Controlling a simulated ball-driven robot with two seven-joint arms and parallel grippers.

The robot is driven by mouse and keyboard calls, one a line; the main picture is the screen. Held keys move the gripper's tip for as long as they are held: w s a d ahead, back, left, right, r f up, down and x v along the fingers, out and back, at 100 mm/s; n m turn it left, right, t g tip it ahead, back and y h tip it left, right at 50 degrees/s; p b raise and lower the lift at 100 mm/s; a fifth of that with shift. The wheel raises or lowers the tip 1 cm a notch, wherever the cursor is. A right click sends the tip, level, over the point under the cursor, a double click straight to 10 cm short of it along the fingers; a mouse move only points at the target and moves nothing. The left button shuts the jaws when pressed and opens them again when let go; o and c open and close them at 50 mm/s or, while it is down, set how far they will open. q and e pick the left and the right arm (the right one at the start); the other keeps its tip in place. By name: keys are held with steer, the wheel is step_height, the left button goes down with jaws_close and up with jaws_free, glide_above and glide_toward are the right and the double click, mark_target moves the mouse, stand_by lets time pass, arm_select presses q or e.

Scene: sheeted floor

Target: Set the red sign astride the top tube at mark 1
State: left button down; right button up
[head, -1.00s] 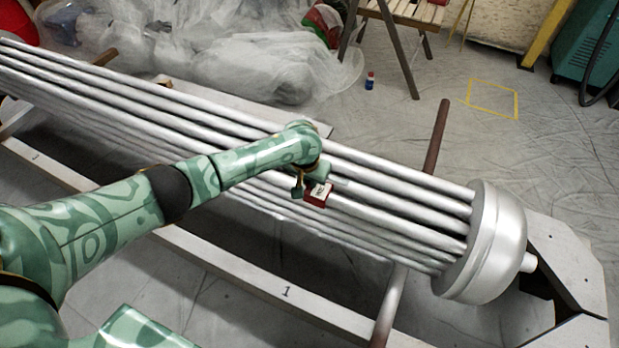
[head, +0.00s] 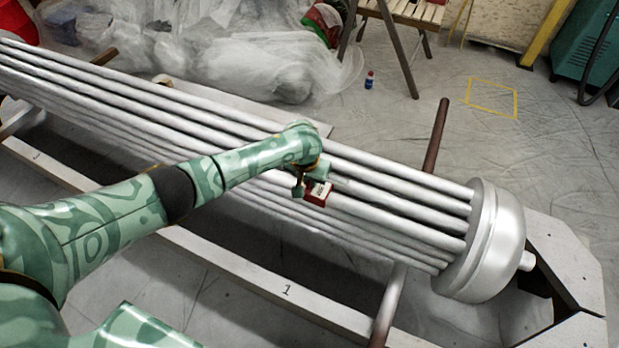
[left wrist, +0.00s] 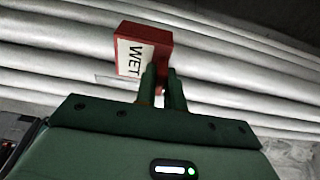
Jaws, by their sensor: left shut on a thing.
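The red sign (head: 318,194) with a white label is in the grip of my left gripper (head: 309,186), over the bundle of grey tubes. In the left wrist view the sign (left wrist: 144,38) reads "WET" and the two fingers (left wrist: 161,88) are closed on it. The tubes (left wrist: 230,60) run behind it there. Whether the sign touches the top tube (head: 400,181) or sits astride it, I cannot tell. Mark 1 (head: 287,291) is a black "1" on the near frame rail, to the lower left of the sign. My right gripper is not in view.
The tubes end at a round metal cap (head: 497,243) on the right. A brown post (head: 436,135) stands behind them. A wooden chair (head: 405,14), a small bottle (head: 369,80) and plastic sheeting (head: 230,50) lie beyond. Floor at the upper right, around a yellow outline (head: 492,98), is clear.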

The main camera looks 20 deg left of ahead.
arm_select(q)
steer(key=c, duration=1.6)
jaws_free()
steer(key=shift+o, duration=1)
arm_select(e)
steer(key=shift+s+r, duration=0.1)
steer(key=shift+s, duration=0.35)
arm_select(q)
steer(key=shift+r, duration=0.2)
steer(key=p+v, duration=0.1)
steer(key=v, duration=0.1)
steer(key=p+v, duration=0.2)
steer(key=shift+w+r, duration=0.1)
steer(key=shift+w, duration=0.1)
steer(key=p+v, duration=0.8)
steer(key=v, duration=0.4)
steer(key=shift+s+p, duration=0.25)
steer(key=shift+p, duration=0.1)
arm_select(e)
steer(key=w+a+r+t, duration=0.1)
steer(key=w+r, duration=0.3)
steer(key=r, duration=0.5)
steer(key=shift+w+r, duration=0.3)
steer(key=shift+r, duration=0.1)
